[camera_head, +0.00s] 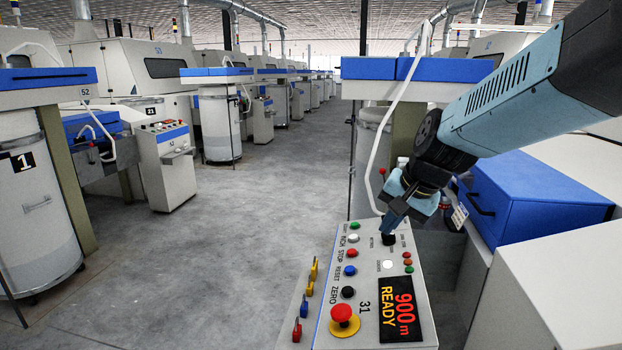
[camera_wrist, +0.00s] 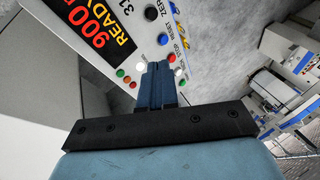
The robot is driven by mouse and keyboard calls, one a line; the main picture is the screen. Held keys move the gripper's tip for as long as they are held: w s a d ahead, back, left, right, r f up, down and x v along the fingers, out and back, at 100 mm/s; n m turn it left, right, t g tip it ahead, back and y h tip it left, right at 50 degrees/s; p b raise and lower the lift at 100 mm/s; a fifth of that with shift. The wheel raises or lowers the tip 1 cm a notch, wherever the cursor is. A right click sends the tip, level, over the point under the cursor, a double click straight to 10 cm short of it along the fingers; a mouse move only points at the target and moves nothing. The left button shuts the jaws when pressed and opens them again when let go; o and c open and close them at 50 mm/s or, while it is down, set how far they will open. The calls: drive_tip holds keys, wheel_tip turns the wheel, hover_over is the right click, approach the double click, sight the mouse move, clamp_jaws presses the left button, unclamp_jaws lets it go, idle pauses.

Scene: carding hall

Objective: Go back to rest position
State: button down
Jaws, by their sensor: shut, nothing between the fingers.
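My gripper (camera_head: 389,238) hangs low over the far end of a light grey control panel (camera_head: 363,318), its fingers pointing down. In the wrist view my gripper (camera_wrist: 158,66) has its two dark blue fingers together with nothing held. I cannot tell whether the fingertips touch the panel. A display (camera_head: 401,310) reads "900m READY" in orange and red. A red mushroom button (camera_head: 342,314) on a yellow base sits near it. White, red, blue and black buttons run in a row along the left. Part of the panel under the fingers is hidden.
A blue box (camera_head: 540,205) and a grey cabinet (camera_head: 562,300) stand close on the right. A white hose (camera_head: 377,125) hangs beside my arm. Blue-topped machines line both sides of an open concrete aisle (camera_head: 235,240). Coloured levers (camera_head: 297,331) stick out from the panel's left side.

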drive_tip(key=s+d+r+n+h, duration=0.1)
drive_tip(key=s+d+r+n, duration=0.1)
drive_tip(key=s+d, duration=0.2)
drive_tip(key=s+d+r+n+t+h, duration=0.1)
drive_tip(key=s+d+r+n+h, duration=0.1)
drive_tip(key=s, duration=0.7)
drive_tip(key=shift+s+d+r+n, duration=0.2)
drive_tip(key=shift+s+d+n, duration=0.15)
drive_tip(key=shift+d+n, duration=0.4)
